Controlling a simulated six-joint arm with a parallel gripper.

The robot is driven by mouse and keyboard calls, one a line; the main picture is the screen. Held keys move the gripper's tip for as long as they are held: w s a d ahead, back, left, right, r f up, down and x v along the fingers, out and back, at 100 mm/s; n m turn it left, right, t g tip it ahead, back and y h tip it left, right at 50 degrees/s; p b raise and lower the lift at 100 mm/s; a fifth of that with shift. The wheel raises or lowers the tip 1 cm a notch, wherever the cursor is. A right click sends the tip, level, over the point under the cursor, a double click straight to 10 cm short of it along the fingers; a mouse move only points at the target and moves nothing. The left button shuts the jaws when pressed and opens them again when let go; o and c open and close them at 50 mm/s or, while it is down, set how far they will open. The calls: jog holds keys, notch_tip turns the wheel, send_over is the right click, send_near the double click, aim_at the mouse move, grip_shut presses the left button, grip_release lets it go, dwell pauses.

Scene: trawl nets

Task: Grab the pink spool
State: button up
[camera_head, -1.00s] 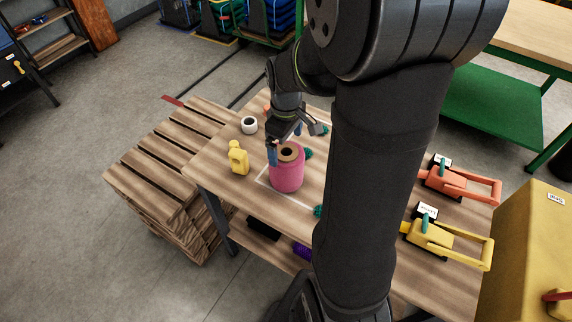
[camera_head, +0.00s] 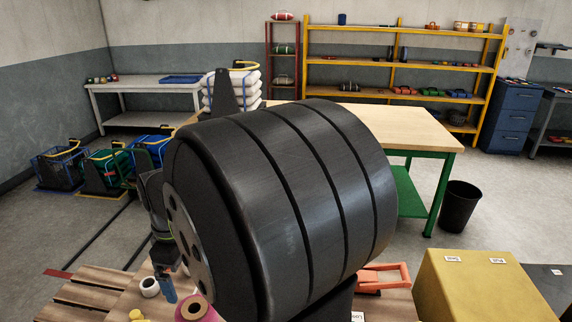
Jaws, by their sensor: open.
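The pink spool (camera_head: 208,315) stands on the wooden table at the bottom edge of the camera_head view. Only its upper part shows, with a tan top and a dark centre hole. My gripper (camera_head: 171,287) is just above and left of the spool in the picture, with a blue fingertip pointing down. It is open and holds nothing that I can see. My large dark arm joint covers the middle of the view and hides much of the table and the spool's right side.
A white roll (camera_head: 149,287) and a yellow item (camera_head: 137,315) are left of the spool. A slatted pallet (camera_head: 88,290) is at the lower left. An orange-handled tool (camera_head: 384,275) and a yellow box (camera_head: 478,288) are on the right. A green-legged workbench (camera_head: 420,130) stands behind.

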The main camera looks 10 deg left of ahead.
aim_at(197, 316)
dwell(0.8)
notch_tip(197, 316, down, 17)
jog(key=n, duration=3.2)
jog(key=shift+s+d+f+n, duration=0.1)
jog(key=shift+n, duration=0.3)
jog(key=c, duration=1.1)
jog(key=shift+c, duration=0.2)
